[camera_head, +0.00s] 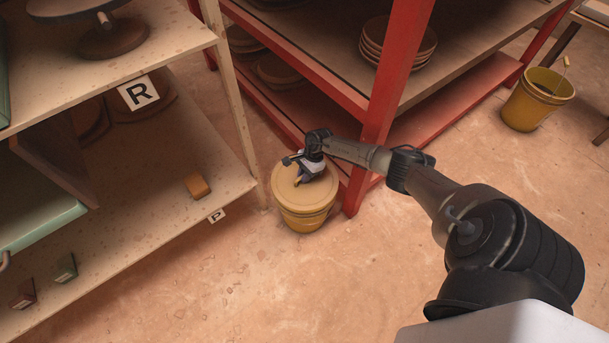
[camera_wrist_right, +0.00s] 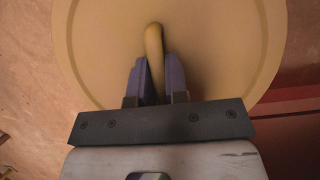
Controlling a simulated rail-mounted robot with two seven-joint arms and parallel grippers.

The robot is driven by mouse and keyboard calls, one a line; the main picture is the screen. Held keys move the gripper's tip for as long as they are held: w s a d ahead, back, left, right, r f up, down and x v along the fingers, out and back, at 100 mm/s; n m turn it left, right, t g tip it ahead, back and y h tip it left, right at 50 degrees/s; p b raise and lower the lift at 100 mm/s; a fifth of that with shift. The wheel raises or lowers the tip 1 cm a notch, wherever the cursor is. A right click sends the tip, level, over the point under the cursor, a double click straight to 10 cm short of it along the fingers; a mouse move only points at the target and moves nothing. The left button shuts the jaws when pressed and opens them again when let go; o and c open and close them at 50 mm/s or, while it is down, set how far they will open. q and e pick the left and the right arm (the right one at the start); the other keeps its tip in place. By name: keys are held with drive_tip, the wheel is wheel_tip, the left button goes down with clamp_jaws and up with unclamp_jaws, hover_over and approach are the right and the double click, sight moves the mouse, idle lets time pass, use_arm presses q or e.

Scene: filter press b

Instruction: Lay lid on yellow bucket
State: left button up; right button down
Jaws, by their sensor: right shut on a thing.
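The yellow bucket (camera_head: 306,219) stands on the floor between the wooden shelf and the red rack. The tan round lid (camera_head: 290,192) is over its top and looks roughly level; I cannot tell whether it is fully seated on the rim. My right gripper (camera_head: 301,178) is above the lid, shut on its handle. In the right wrist view the gripper (camera_wrist_right: 156,85) has its two fingers on either side of the lid's yellow handle (camera_wrist_right: 154,45), and the lid (camera_wrist_right: 215,45) fills most of the view. The left gripper is not in view.
A red rack (camera_head: 395,75) with stacked plates (camera_head: 398,42) is close behind the bucket. Another yellow bucket (camera_head: 530,105) stands at the right. The front floor is clear.

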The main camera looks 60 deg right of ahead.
drive_tip(key=shift+f, duration=0.15)
idle(0.5)
drive_tip(key=c, duration=1.1)
unclamp_jaws()
drive_tip(key=shift+o, duration=0.2)
drive_tip(key=shift+o, duration=0.4)
drive_tip(key=o, duration=0.4)
